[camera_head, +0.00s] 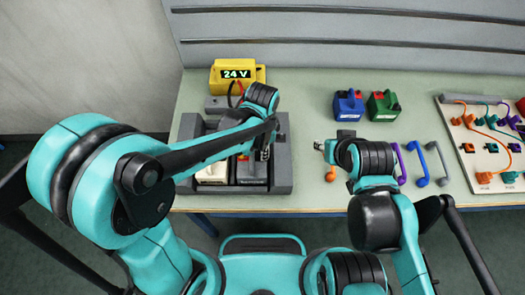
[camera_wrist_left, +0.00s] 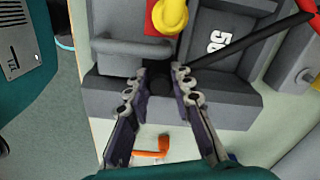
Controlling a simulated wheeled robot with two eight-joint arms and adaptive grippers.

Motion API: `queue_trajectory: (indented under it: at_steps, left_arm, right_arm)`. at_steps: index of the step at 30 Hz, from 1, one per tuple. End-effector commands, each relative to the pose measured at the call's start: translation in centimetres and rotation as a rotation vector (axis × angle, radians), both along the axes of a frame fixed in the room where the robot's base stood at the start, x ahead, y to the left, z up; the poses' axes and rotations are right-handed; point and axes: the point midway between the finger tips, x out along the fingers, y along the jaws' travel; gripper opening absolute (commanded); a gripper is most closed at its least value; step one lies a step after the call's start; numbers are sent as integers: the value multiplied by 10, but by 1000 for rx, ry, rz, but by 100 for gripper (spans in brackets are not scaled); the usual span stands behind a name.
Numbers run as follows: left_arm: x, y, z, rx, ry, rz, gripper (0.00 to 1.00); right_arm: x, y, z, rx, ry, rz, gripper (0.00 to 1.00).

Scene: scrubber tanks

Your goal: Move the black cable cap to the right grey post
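The black cable cap (camera_wrist_left: 158,80) shows as a dark round piece between my left gripper's fingertips (camera_wrist_left: 158,72) in the left wrist view. The fingertips are apart, one on each side of it; I cannot tell whether they press on it. A grey post (camera_wrist_left: 304,76) stands on the grey block at the right edge of that view. In the head view my left gripper (camera_head: 264,152) is over the grey tray (camera_head: 283,178), and my arm hides part of it. My right gripper (camera_head: 325,148) is over the table, right of the tray; its fingers are too small to read.
A black cable (camera_wrist_left: 250,40) crosses to the upper right. A yellow 24 V box (camera_head: 237,74) stands behind the tray. Blue (camera_head: 348,106) and green (camera_head: 383,106) blocks stand at the back. Coloured handles and a white plug board (camera_head: 480,184) lie to the right.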

Motion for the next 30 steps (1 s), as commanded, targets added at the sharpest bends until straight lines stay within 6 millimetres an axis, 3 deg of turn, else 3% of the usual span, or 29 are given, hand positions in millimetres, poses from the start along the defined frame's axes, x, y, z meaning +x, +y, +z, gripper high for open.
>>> queue_trajectory:
  at_steps: [30]
  left_arm:
    - [0, 0, 34, 0, 0, 0, 0]
  right_arm:
    - [0, 0, 27, 0, 0, 0, 40]
